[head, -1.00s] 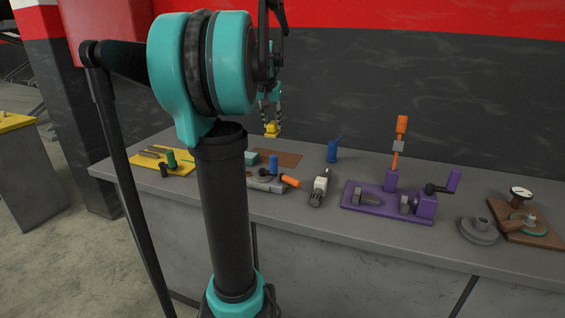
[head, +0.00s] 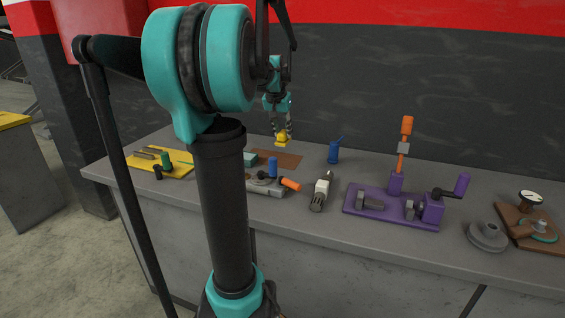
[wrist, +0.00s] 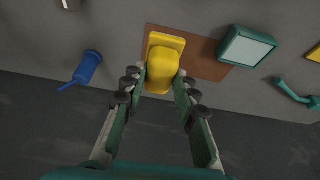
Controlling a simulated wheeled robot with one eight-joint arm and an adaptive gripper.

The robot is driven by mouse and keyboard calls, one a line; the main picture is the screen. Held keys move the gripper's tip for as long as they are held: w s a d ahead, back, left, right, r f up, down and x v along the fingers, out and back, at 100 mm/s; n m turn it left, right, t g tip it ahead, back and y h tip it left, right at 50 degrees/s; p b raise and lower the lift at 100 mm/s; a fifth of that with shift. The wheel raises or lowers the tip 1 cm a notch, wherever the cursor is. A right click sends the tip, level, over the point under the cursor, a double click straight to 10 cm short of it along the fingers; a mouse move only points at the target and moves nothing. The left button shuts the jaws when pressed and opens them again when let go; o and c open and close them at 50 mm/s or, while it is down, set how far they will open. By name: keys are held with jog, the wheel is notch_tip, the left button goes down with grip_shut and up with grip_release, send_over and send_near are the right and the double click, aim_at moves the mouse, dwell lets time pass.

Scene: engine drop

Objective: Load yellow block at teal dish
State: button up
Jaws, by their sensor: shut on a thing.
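The yellow block (head: 283,138) is held between the fingertips of my gripper (head: 281,130), above the bench. In the wrist view the yellow block (wrist: 163,62) sits between the two fingers of my gripper (wrist: 160,76), with the brown mat behind it. Its clearance above the mat is hard to judge. A square teal dish (head: 250,159), partly hidden by my arm in the head view, stands beside the mat. In the wrist view the teal dish (wrist: 226,55) has a pale inside, shows no block in it and lies right of the yellow block.
The brown mat (head: 290,160) lies under the block. A blue can (head: 334,153) stands to its right. A yellow board (head: 178,171) is at left.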

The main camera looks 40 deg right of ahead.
notch_tip(320, 180, down, 12)
dwell(0.5)
jog(key=shift+f, duration=0.1)
jog(key=shift+f, duration=0.1)
jog(key=o, duration=1)
jog(key=v, duration=1.7)
jog(key=shift+s, duration=0.25)
